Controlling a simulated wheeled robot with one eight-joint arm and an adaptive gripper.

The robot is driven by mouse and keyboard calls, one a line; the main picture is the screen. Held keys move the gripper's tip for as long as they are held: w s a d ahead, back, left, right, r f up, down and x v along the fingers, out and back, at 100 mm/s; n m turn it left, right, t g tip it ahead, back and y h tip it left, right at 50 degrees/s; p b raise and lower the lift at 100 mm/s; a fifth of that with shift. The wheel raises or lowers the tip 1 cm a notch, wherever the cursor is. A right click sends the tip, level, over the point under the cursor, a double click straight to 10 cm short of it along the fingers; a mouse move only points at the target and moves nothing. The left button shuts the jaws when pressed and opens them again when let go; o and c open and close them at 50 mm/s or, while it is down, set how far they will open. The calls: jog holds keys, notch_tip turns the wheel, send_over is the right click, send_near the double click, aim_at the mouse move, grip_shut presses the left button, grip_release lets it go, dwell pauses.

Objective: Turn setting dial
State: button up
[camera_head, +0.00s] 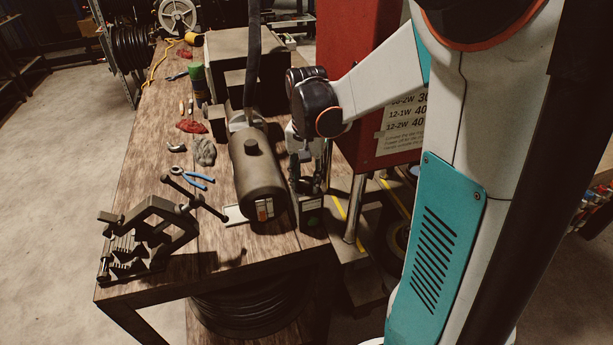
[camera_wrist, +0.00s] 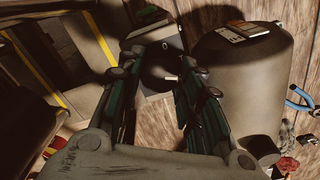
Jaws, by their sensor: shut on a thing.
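In the head view my gripper (camera_head: 308,182) points down at the control box (camera_head: 312,217), which stands at the right edge of the wooden bench. The dial itself is hidden there behind the fingers. I cannot read its setting.
A red machine cabinet (camera_head: 347,55) rises behind my arm. A bench vise (camera_head: 150,232), blue-handled pliers (camera_head: 192,177) and red rags (camera_head: 192,126) lie on the bench (camera_head: 215,262).

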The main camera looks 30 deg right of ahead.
aim_at(306, 181)
jog(key=shift+n, duration=2.1)
jog(key=o, duration=1.1)
jog(key=shift+c, duration=0.2)
notch_tip(306, 181, up, 12)
